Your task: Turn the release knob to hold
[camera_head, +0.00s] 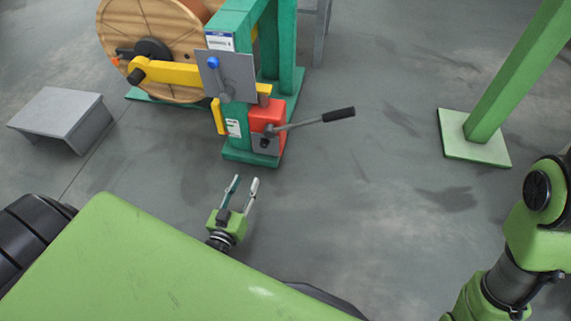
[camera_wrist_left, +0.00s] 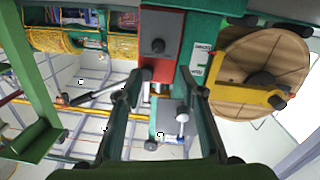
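A small black knob (camera_head: 264,143) sits on the grey front plate of a red pump unit (camera_head: 267,112) with a long black-gripped lever (camera_head: 338,115). In the left wrist view, which looks upside down, the knob (camera_wrist_left: 157,46) shows on its grey plate above the gap between my fingers. Its exact setting is too small to read. My left gripper (camera_head: 246,180) is open and empty, in front of the pump unit and apart from it. The fingers also show spread in the left wrist view (camera_wrist_left: 160,82). My right arm (camera_head: 538,230) is at the right; its gripper is out of view.
A green stand (camera_head: 236,152) carries the unit and a grey plate with a blue-topped knob (camera_head: 213,62). A wooden reel (camera_head: 165,40) with a yellow arm stands behind left. A grey step (camera_head: 60,112) is at left, a green post (camera_head: 485,115) at right. Floor between is clear.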

